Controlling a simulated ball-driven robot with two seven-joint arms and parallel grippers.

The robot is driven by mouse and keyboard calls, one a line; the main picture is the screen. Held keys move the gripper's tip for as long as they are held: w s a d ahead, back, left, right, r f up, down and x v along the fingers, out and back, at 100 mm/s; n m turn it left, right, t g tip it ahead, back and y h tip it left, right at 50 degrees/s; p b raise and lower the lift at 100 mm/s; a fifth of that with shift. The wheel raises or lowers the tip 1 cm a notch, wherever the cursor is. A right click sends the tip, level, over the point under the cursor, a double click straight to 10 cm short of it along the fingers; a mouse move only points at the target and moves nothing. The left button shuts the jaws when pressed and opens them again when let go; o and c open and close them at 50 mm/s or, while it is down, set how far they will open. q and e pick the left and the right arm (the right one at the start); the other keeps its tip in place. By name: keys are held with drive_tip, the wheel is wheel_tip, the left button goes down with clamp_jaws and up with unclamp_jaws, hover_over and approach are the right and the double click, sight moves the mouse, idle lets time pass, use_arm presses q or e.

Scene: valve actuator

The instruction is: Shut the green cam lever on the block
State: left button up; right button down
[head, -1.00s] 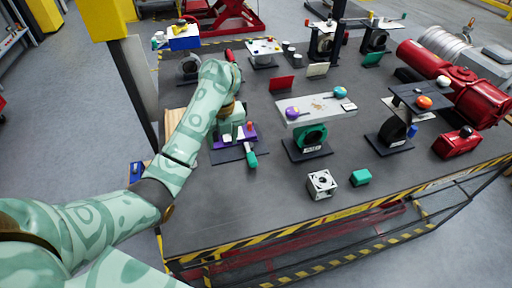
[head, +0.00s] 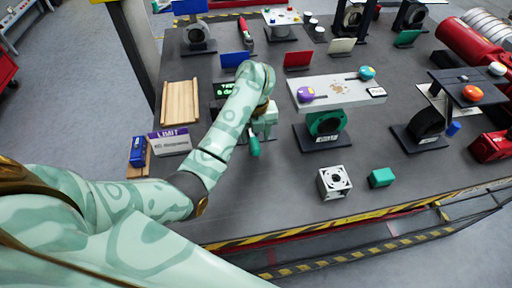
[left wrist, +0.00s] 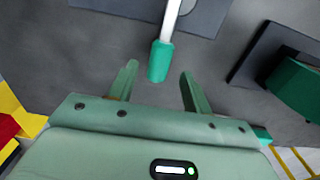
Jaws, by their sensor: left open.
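The cam lever's green grip (head: 253,145) shows below my left gripper in the head view. In the left wrist view the green grip (left wrist: 160,62) sits on a pale metal rod (left wrist: 173,18). My left gripper (head: 262,124) is in front of where the lever's other end lies, so the block is mostly hidden. In the wrist view my left gripper (left wrist: 158,70) is open, with the grip between and just ahead of its fingertips. I cannot tell whether either finger touches it. My right gripper is not in view.
A white cube housing (head: 334,182) and a small green block (head: 381,177) stand at the front. A wooden tray (head: 180,103) and a purple-topped LIMIT sign (head: 170,140) lie left.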

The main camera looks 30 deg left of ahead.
sight(255, 143)
use_arm(q)
wheel_tip(255, 143, down, 3)
drive_tip(key=shift+r+b, duration=0.1)
drive_tip(key=shift+b, duration=0.35)
drive_tip(key=shift+f, duration=0.5)
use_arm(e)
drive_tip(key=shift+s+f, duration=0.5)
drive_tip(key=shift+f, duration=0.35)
